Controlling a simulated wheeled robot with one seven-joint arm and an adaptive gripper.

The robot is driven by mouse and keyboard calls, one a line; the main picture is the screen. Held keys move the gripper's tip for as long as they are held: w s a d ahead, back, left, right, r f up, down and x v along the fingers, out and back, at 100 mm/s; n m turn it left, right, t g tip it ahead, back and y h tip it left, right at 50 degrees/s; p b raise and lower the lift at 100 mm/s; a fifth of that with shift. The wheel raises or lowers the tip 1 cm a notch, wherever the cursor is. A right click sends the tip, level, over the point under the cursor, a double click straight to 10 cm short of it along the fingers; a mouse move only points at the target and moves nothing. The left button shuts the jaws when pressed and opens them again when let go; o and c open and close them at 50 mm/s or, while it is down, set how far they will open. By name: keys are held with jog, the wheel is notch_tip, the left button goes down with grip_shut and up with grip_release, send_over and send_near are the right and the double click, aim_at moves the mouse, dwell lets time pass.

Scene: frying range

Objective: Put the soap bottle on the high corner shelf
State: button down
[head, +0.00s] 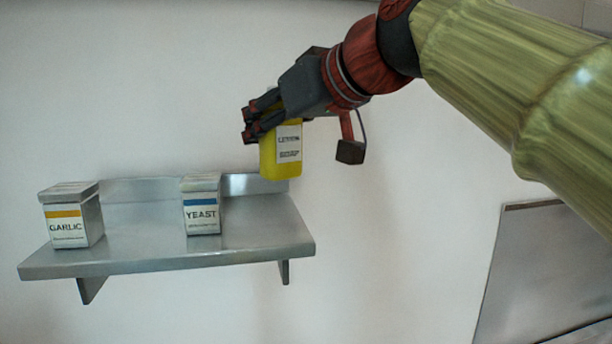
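A yellow bottle (268,159) with a white label hangs upright from my gripper (250,119), near the right end of the metal wall shelf (255,240). The gripper's dark fingers are shut around the bottle's top, which they hide. In the picture the bottle's base overlaps the shelf's raised back edge. I cannot tell from this single view whether the bottle touches the shelf or hangs in front of or above it.
A box labelled GARLIC (72,222) stands at the shelf's left end. A box labelled YEAST (201,207) stands near its middle. The shelf is bare between them and to the right of YEAST. A grey metal panel (545,270) is at the lower right.

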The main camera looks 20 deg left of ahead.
jog(key=w+a+f, duration=0.1)
jog(key=f, duration=0.2)
jog(key=w+a+f, duration=0.1)
jog(key=f, duration=0.1)
jog(key=w+a+f, duration=0.1)
jog(key=w+f, duration=0.1)
jog(key=f, duration=0.1)
jog(key=shift+a+f, duration=0.3)
jog(key=shift+s+d+f, duration=0.1)
jog(key=shift+d+f, duration=0.05)
jog(key=shift+f, duration=0.2)
jog(key=c, duration=1.1)
grip_release()
jog(key=shift+o, duration=0.5)
jog(key=shift+r, duration=0.1)
